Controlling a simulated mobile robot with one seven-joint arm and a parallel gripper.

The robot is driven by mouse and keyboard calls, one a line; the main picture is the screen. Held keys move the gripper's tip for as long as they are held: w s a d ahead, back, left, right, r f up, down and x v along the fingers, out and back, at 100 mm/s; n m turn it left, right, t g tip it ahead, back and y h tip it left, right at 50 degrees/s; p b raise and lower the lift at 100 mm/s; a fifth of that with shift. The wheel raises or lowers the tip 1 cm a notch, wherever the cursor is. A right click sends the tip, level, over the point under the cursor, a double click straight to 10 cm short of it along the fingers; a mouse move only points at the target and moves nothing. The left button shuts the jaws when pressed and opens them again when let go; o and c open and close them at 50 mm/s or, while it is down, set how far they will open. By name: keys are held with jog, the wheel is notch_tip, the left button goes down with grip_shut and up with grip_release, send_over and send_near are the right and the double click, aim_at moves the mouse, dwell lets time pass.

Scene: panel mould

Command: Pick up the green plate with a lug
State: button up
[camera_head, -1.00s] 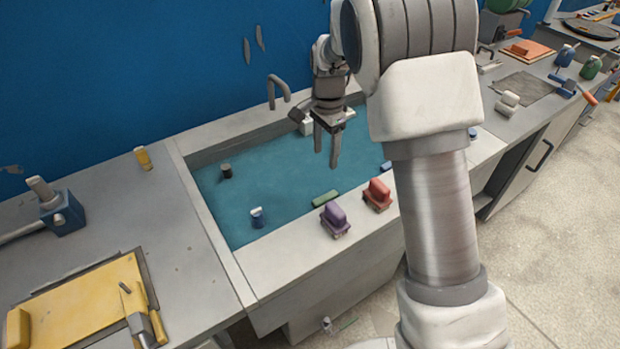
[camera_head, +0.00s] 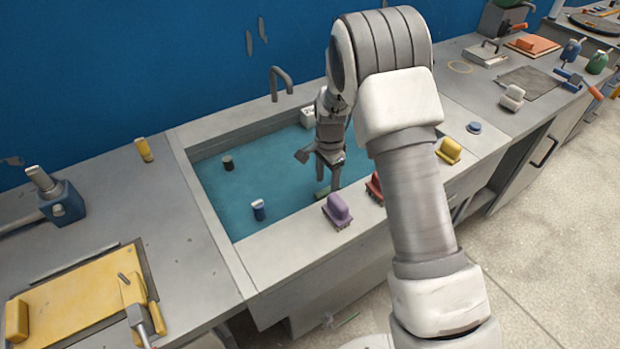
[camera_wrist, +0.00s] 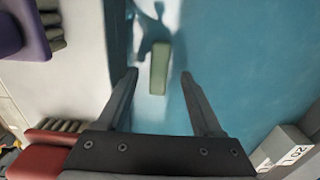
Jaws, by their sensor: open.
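The green plate (camera_head: 322,192) lies in the blue-green basin, near its front wall. In the wrist view it is a pale green oblong (camera_wrist: 159,66), and I cannot make out a lug on it. My gripper (camera_head: 328,180) points down over the basin and partly covers the plate in the head view. In the wrist view my gripper (camera_wrist: 159,76) is open, with its fingers on either side of the plate's line and nothing held. The plate appears between and beyond the fingertips; I cannot tell the remaining height.
The basin (camera_head: 215,205) has a raised rim. A purple-handled brush (camera_head: 337,210) and a red one (camera_head: 374,188) stand on the front ledge. A blue bottle (camera_head: 258,210) and a dark cylinder (camera_head: 228,163) are in the basin. A white block (camera_wrist: 290,150) is close to my right finger.

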aim_at(327, 189)
jog(key=f, duration=0.4)
jog(key=shift+w+d, duration=0.1)
jog(key=shift+d, duration=0.1)
jog(key=shift+c, duration=0.3)
grip_shut()
jog(key=shift+r, duration=0.1)
dwell(0.8)
